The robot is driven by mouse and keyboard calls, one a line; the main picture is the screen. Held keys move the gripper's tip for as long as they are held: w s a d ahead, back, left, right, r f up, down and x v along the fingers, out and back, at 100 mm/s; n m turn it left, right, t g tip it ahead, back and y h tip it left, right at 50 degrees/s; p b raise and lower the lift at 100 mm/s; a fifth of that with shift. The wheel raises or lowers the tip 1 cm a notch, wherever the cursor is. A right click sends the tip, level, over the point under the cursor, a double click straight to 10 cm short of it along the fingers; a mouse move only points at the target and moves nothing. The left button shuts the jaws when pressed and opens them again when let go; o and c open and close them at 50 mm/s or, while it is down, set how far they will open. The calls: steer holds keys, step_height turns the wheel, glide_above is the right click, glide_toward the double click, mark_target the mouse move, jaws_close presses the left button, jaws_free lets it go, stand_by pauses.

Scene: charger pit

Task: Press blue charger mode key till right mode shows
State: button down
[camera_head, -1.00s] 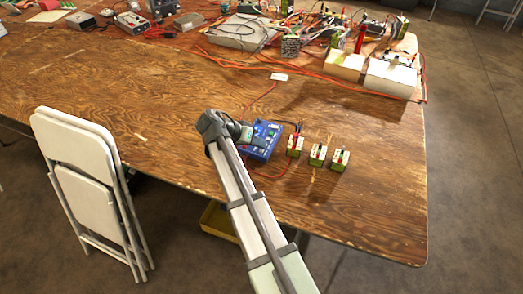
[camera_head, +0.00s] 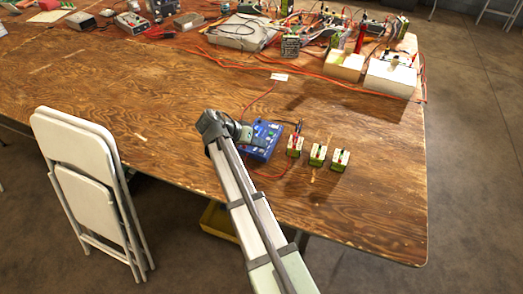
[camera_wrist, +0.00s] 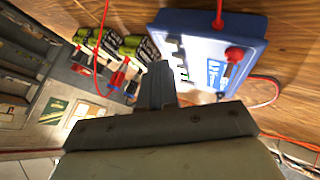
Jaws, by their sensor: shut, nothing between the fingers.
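The blue charger (camera_head: 264,141) lies on the wooden table, left of the small green-labelled batteries. In the wrist view the charger (camera_wrist: 245,24) shows its pale front panel, with a red plug and a red cable on it. My gripper (camera_head: 247,133) is over the charger's left part in the head view. In the wrist view my gripper (camera_wrist: 163,82) is shut and empty, its fingertips beside or over the panel's edge. I cannot tell whether they touch it. The mode key and any lit mode cannot be made out; the fingers hide part of the panel.
Several green-labelled batteries (camera_head: 317,154) stand to the right of the charger, with red leads near them. A white folding chair (camera_head: 78,145) is at the table's left front edge. Cables and instruments crowd the back. The wooden table (camera_head: 375,190) is clear at the right front.

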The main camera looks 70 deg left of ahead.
mark_target(259, 151)
steer(key=shift+f, duration=0.8)
stand_by(1.1)
steer(key=shift+r, duration=0.75)
steer(key=shift+r, duration=0.1)
step_height(259, 151, up, 5)
steer(key=shift+f, duration=0.1)
stand_by(0.6)
steer(key=shift+w, duration=0.1)
stand_by(0.6)
